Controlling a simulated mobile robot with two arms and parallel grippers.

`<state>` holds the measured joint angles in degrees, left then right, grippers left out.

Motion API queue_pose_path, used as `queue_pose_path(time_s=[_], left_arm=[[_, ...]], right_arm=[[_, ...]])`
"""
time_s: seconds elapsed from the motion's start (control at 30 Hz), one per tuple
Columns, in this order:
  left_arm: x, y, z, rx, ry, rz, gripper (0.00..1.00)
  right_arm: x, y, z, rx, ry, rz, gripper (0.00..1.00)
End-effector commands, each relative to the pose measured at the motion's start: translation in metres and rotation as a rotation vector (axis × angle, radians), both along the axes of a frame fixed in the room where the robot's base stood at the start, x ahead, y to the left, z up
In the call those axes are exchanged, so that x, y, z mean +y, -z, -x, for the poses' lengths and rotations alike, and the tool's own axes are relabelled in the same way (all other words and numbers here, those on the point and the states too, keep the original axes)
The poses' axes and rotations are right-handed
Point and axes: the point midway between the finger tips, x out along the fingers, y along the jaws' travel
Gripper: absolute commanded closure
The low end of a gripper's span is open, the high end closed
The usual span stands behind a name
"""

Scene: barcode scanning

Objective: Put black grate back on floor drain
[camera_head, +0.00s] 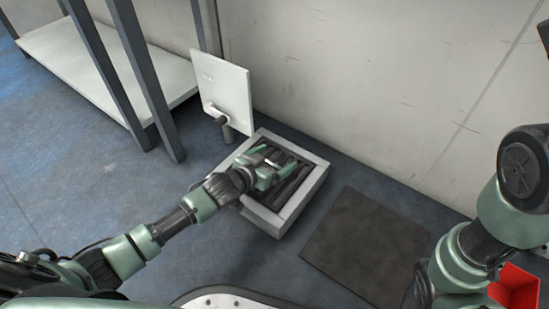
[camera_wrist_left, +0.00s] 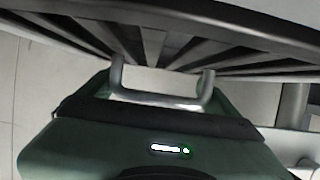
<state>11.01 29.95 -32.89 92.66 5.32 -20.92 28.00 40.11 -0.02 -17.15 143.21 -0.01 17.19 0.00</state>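The black grate (camera_head: 294,185) shows as dark parallel slats inside a pale, raised square frame (camera_head: 312,186) on the floor by the wall. I take this frame to be the floor drain. My left gripper (camera_head: 270,170) is over the slats, inside the frame's outline. In the left wrist view, dark slats (camera_wrist_left: 185,47) and a pale rim run close above the green gripper body, with a metal bracket in front of them. The fingertips are not clear, so I cannot tell whether they hold the grate. My right arm comes down at the right; its gripper is out of view.
A white panel (camera_head: 222,88) on a short post stands behind the frame. A dark flat square (camera_head: 365,245) lies on the floor to its right. A dark-legged rack with a pale lower shelf (camera_head: 105,68) is at the left. A red object (camera_head: 517,287) is at lower right.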

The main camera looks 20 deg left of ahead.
Motion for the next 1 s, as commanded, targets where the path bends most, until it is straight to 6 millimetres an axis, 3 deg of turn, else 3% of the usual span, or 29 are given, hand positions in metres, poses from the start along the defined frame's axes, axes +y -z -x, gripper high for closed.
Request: queue_pose_path(time_s=[0.37,0.7,1.0], left_arm=[[0.002,-0.003,0.005,0.003,0.000,0.000,0.00],[0.017,-0.027,0.050,0.002,0.001,0.001,0.00],[0.024,-0.032,0.068,-0.002,0.001,0.000,0.00]], right_arm=[[0.000,-0.007,0.001,-0.002,0.000,0.000,0.45],[0.000,-0.052,0.001,-0.003,-0.001,-0.001,0.45],[0.000,-0.063,0.001,-0.003,0.000,0.000,0.45]])
